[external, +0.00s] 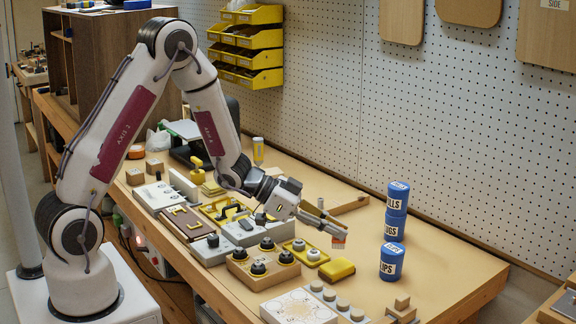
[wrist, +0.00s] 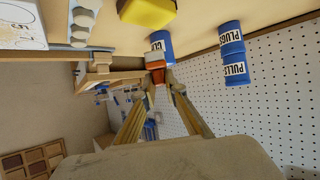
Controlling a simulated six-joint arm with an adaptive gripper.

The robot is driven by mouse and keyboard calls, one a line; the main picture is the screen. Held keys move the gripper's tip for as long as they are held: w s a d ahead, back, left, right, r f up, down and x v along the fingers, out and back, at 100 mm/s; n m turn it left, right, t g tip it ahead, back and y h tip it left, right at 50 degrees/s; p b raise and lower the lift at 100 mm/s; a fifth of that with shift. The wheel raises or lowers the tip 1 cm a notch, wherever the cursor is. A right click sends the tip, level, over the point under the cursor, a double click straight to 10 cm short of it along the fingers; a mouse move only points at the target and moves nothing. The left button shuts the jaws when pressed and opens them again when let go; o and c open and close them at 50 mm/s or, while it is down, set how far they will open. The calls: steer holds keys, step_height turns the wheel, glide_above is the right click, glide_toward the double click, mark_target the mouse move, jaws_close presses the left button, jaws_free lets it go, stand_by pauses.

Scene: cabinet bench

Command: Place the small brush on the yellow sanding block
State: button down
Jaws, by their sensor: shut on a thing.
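My gripper (external: 324,220) is shut on the small brush (external: 338,240), and its fingers also show in the wrist view (wrist: 158,92). The brush has an orange-red part and a pale part, and hangs at the fingertips above the bench. It also shows in the wrist view (wrist: 155,67). The yellow sanding block (external: 337,271) lies on the bench below the brush in the external view, and it shows at the top of the wrist view (wrist: 147,10). The brush and the block are apart.
A blue can (external: 391,263) stands right of the block, with two stacked blue cans (external: 396,212) behind it. Left of the block is a wooden block with black knobs (external: 262,270). Pale knobs (external: 336,299) and a wooden stand (external: 402,308) lie in front. Bench farther right is clear.

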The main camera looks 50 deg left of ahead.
mark_target(334, 246)
steer(key=shift+f, duration=0.35)
steer(key=shift+f, duration=2.1)
steer(key=shift+f, duration=0.15)
steer(key=c, duration=2.1)
jaws_free()
steer(key=shift+s+a+r, duration=0.3)
steer(key=shift+a+r, duration=0.1)
steer(key=shift+r, duration=0.05)
steer(key=v, duration=1.1)
steer(key=shift+d+f, duration=0.1)
